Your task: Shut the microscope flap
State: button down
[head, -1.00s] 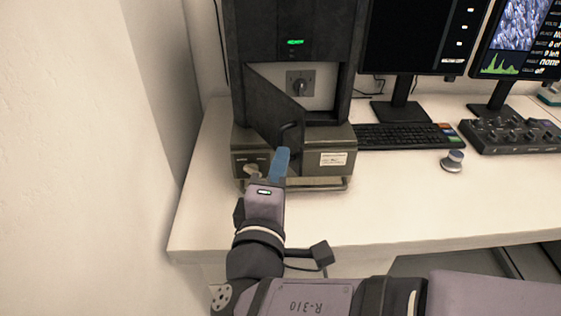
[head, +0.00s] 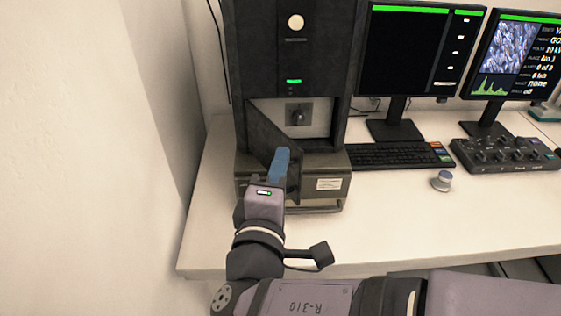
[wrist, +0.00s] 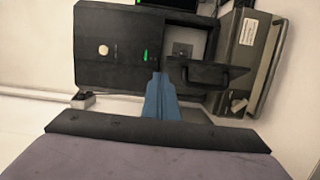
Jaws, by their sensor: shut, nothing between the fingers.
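The microscope flap (head: 268,128) is a dark panel hinged on the left of the microscope's opening. It stands partly open, swung out towards me, and the grey chamber with a dark knob (head: 298,117) shows behind it. In the wrist view the flap (wrist: 208,73) sticks out right of the fingertips, with its handle on it. My gripper (head: 281,153) has blue fingers, shut and empty. They are in front of the flap, near its free edge, and cover part of it in the head view. I cannot tell whether they touch it. The fingers also show in the wrist view (wrist: 160,82).
The microscope (head: 295,55) stands on a white desk (head: 400,215) close to the left wall. The desk's front is clear.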

jog(key=shift+r+p, duration=0.3)
jog(key=shift+r, duration=0.3)
jog(key=w+r+m+g+h+p, duration=0.1)
jog(key=w+m+g+h+p, duration=0.1)
jog(key=w+m+g+p, duration=0.1)
jog(key=w+d+r+m+g+h+p, duration=0.1)
jog(key=w+m+g+h+p, duration=0.1)
jog(key=p, duration=0.5)
jog(key=w+d+r+m+g+h+p, duration=0.1)
jog(key=w+r+m+g+h+p, duration=0.1)
jog(key=m, duration=0.4)
jog(key=shift+w+m+g+p, duration=0.3)
jog(key=shift+w+g+p, duration=0.5)
jog(key=shift+g+p, duration=0.6)
jog(key=s+a+f+m+g+y, duration=0.1)
jog(key=s+a+m+g+y, duration=0.4)
jog(key=m, duration=1.3)
jog(key=s+a+g, duration=0.1)
jog(key=s+a, duration=0.2)
jog(key=a, duration=0.4)
jog(key=shift+f+g+y, duration=0.3)
jog(key=shift+y, duration=0.1)
